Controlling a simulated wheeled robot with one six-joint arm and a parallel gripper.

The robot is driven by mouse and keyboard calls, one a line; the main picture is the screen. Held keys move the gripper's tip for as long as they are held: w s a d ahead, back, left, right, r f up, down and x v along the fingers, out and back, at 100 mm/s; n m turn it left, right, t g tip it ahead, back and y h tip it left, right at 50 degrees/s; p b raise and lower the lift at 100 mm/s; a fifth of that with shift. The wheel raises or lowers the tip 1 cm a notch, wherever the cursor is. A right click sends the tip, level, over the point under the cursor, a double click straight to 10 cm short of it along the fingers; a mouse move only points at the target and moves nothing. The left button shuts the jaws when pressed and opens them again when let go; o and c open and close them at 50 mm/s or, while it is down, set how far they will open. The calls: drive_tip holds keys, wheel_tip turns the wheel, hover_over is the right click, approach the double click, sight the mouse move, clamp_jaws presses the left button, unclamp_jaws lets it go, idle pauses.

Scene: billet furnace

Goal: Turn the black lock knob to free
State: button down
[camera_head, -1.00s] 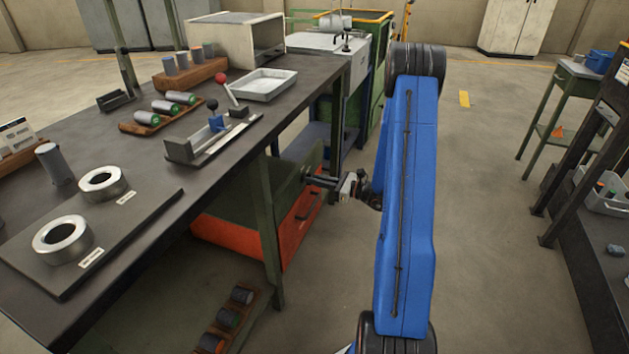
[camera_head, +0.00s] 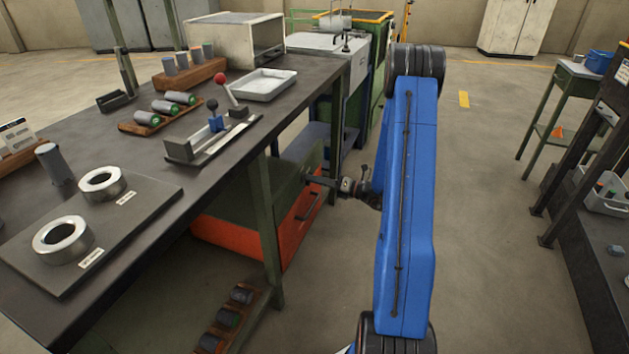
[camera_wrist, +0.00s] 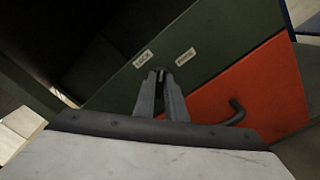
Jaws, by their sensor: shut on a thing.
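In the wrist view my gripper (camera_wrist: 160,76) is shut on the black lock knob (camera_wrist: 158,70), on the dark green front panel. Only a small dark bit of the knob shows between the fingertips; which way it points I cannot tell. A "LOCK" label (camera_wrist: 143,58) is left of the fingertips and a second, blurred label (camera_wrist: 185,57) is right of them. In the head view my gripper (camera_head: 314,180) reaches left under the bench to the green cabinet (camera_head: 289,182); the knob is too small to make out there.
An orange-red drawer front (camera_head: 296,222) with a dark handle (camera_head: 308,206) is below the green panel. The handle also shows in the wrist view (camera_wrist: 236,112), right of the fingers. A bench leg (camera_head: 267,230) stands nearby.

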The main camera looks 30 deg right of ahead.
drive_tip(key=shift+d+f+m, duration=0.1)
drive_tip(key=shift+m, duration=2)
drive_tip(key=shift+f+m, duration=0.1)
drive_tip(key=shift+m, duration=2)
drive_tip(key=c, duration=1.8)
unclamp_jaws()
drive_tip(key=shift+d, duration=0.1)
drive_tip(key=v, duration=1.7)
drive_tip(key=shift+s+d, duration=0.1)
drive_tip(key=shift+s, duration=0.05)
